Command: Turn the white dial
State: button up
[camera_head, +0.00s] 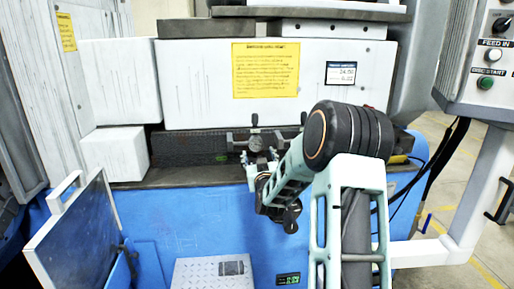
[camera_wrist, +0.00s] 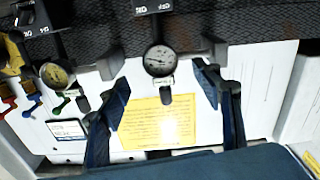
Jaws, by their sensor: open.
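A small dial gauge (camera_head: 256,143) shows in the head view at the grinder's dark bed. My gripper (camera_wrist: 163,80) is open, with one blue-grey finger on each side of the white dial in the picture. I cannot tell how far the fingertips are from it in depth; no contact is visible. In the head view my arm partly hides my gripper and the area below the gauge.
A second, yellowish dial (camera_wrist: 54,75) is left of the white one in the wrist view, with red, blue and green levers near it. A control panel (camera_head: 487,60) stands at the right. A yellow notice (camera_head: 265,70) is on the white housing behind.

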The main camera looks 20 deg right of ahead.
aim_at(256, 146)
jog(key=x, duration=0.6)
jog(key=shift+w, duration=0.25)
jog(key=c, duration=1.2)
